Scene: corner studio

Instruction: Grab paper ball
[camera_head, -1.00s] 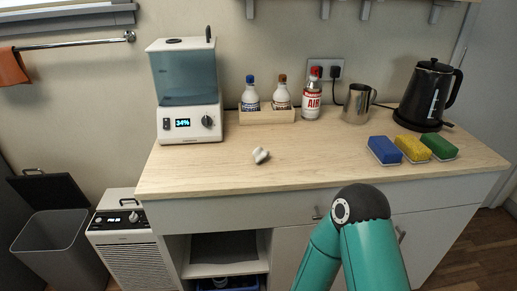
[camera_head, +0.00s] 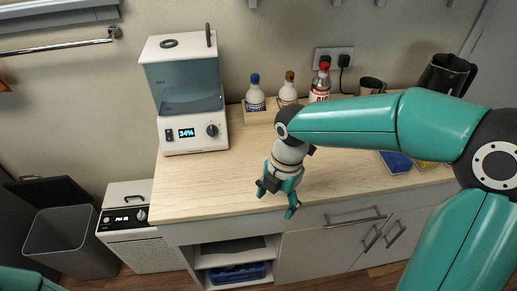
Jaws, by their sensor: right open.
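The paper ball does not show now; my right arm and wrist cover the part of the wooden counter (camera_head: 215,182) where it may lie. My right gripper (camera_head: 277,201) hangs over the counter's front edge, fingers pointing down and spread apart. Nothing shows between the fingers. My left gripper is out of view; only a teal piece of my left arm shows at the bottom left corner.
A humidifier (camera_head: 187,95) stands at the counter's left back. Bottles (camera_head: 255,95) in a holder, a red-capped air can (camera_head: 320,85), a metal cup (camera_head: 371,86), a black kettle (camera_head: 445,75) and a blue sponge (camera_head: 395,162) stand or lie to the right. The left front is clear.

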